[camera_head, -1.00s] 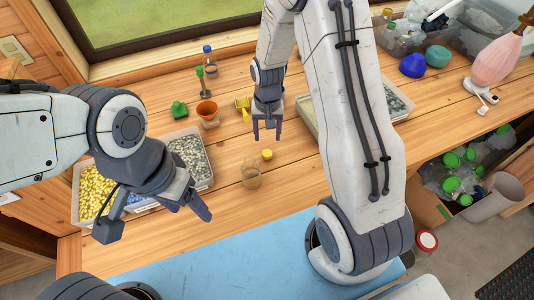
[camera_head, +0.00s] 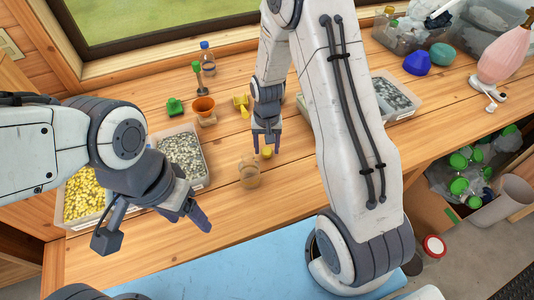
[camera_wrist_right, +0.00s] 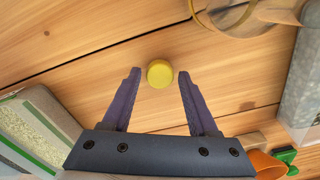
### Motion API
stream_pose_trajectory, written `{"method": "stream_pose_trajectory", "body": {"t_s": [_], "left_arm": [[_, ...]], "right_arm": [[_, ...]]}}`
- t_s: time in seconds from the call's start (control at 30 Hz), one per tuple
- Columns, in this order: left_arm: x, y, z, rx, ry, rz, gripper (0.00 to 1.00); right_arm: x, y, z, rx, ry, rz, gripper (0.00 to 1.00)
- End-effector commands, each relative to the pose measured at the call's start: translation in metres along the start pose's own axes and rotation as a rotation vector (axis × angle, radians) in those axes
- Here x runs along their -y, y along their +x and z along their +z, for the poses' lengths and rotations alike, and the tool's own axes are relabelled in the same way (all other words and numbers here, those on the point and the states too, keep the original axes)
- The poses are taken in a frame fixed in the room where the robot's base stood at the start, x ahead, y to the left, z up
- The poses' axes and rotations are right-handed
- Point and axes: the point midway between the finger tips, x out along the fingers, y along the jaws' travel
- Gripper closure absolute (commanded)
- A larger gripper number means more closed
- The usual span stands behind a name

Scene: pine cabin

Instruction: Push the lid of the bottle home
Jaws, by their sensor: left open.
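The lid (camera_head: 267,154) is a small yellow cap lying on the wooden counter, apart from the bottle. The bottle (camera_head: 250,178) is a clear, open-looking jar standing just in front of it; part of its rim also shows at the top of the right wrist view (camera_wrist_right: 238,18). My right gripper (camera_head: 266,150) is open over the counter at the lid. In the right wrist view the lid (camera_wrist_right: 160,74) sits between its fingertips (camera_wrist_right: 160,75), with gaps on both sides. My left gripper (camera_head: 186,214) is open and empty, above the counter's front edge, left of the bottle.
Trays of yellow pellets (camera_head: 84,197) and grey pellets (camera_head: 183,155) stand at left. An orange funnel (camera_head: 204,105), green piece (camera_head: 175,106), yellow piece (camera_head: 241,105) and small bottle (camera_head: 207,62) stand behind. Another grey tray (camera_head: 390,95) lies right of my right arm. Wood right of the bottle is clear.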

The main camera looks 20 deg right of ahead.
Motion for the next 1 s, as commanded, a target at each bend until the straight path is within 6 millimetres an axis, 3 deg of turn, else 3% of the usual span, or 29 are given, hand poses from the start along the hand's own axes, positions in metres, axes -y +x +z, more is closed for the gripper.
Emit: {"method": "stream_pose_trajectory", "body": {"t_s": [0.03, 0.13, 0.37, 0.8, 1.0], "left_arm": [[0.000, 0.000, 0.000, 0.000, 0.000, 0.000, 0.33], [0.000, 0.000, 0.000, 0.000, 0.000, 0.000, 0.33], [0.000, -0.003, 0.000, 0.000, 0.000, 0.000, 0.33], [-0.002, -0.034, -0.002, 0.000, 0.000, 0.000, 0.33], [-0.003, -0.036, -0.002, 0.000, 0.000, 0.000, 0.33]], "right_arm": [[0.000, 0.000, 0.000, 0.000, 0.000, 0.000, 0.63], [0.000, 0.000, 0.000, 0.000, 0.000, 0.000, 1.00], [0.000, -0.004, 0.000, 0.000, 0.000, 0.000, 1.00], [0.000, -0.039, 0.000, 0.000, 0.000, 0.000, 1.00], [0.000, -0.042, 0.000, 0.000, 0.000, 0.000, 1.00]]}}
